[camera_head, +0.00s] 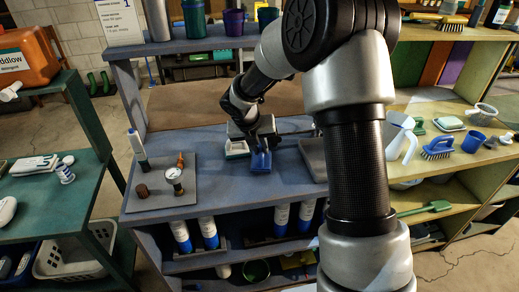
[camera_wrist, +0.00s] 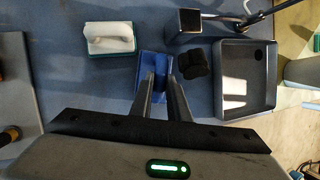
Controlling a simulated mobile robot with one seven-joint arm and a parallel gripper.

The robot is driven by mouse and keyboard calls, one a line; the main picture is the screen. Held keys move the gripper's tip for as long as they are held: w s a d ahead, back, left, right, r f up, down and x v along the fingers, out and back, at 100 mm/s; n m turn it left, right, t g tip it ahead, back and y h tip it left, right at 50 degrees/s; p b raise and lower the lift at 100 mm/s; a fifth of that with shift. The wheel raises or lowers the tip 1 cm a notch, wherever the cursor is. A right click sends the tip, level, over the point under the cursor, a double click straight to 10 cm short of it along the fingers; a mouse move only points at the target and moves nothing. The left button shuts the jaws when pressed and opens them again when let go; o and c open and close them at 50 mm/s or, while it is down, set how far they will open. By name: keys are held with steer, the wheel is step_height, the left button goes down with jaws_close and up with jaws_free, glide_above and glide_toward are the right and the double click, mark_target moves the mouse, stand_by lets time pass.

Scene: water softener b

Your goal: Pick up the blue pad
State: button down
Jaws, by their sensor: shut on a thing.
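The blue pad (camera_head: 261,162) is on the blue-grey bench top, near the middle of the head view. In the wrist view the blue pad (camera_wrist: 154,64) shows at and just beyond my fingertips. My gripper (camera_wrist: 160,80) points down at it, with its two fingers close together on the pad's raised middle part. In the head view my gripper (camera_head: 259,148) is right above the pad and partly covers it. I cannot tell whether the pad is lifted off the bench.
A white-topped green pad (camera_wrist: 109,38) lies left of the blue pad. A black lobed piece (camera_wrist: 196,66) and a grey tray (camera_wrist: 232,111) are to its right, near a metal fixture (camera_wrist: 190,20). A grey board with a gauge (camera_head: 174,176) is at the bench's left.

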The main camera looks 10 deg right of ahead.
steer(key=s+r+p, duration=0.1)
steer(key=s+r, duration=0.5)
steer(key=s, duration=0.6)
steer(key=shift+s+r, duration=0.4)
steer(key=c, duration=2.5)
jaws_free()
jaws_close()
